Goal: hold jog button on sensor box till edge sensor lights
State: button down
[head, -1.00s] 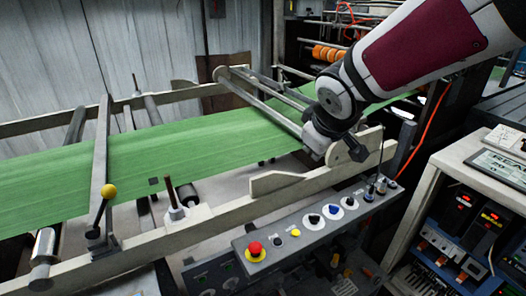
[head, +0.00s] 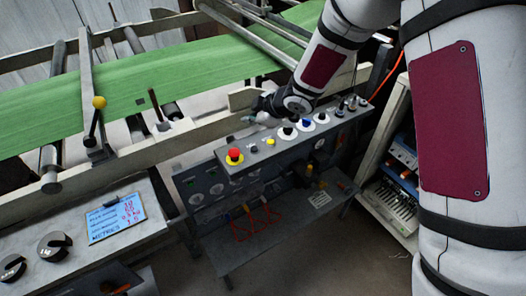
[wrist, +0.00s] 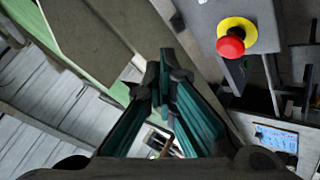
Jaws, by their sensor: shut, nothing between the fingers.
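A long grey control box (head: 275,148) runs along the machine's front rail. It carries a red mushroom button on a yellow ring (head: 235,156), a small black button (head: 253,148), a yellow button (head: 270,141) and several round knobs. No label reads as jog, and I cannot tell which box is the sensor box. My gripper (head: 256,116) is just behind the box, partly hidden by my wrist. In the wrist view its teal fingers (wrist: 165,72) are shut and empty, left of the red button (wrist: 231,44). No lit edge sensor can be made out.
A green web (head: 90,112) runs across the machine behind a pale rail (head: 190,135). A yellow-knobbed lever (head: 98,104) stands at left. A bench with a blue-lit display (head: 116,217) is at front left; an equipment rack (head: 400,165) is at right.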

jog(key=shift+f, duration=0.15)
jog(key=b, duration=0.7)
send_over(253, 150)
notch_tip(253, 150, down, 7)
jog(key=shift+w+f, duration=0.1)
jog(key=shift+w, duration=0.05)
jog(key=shift+f+b, duration=0.45)
jog(key=shift+f, duration=0.3)
jog(key=shift+f, duration=0.1)
dwell(0.7)
jog(key=shift+f+b, duration=0.35)
jog(key=shift+b, duration=0.1)
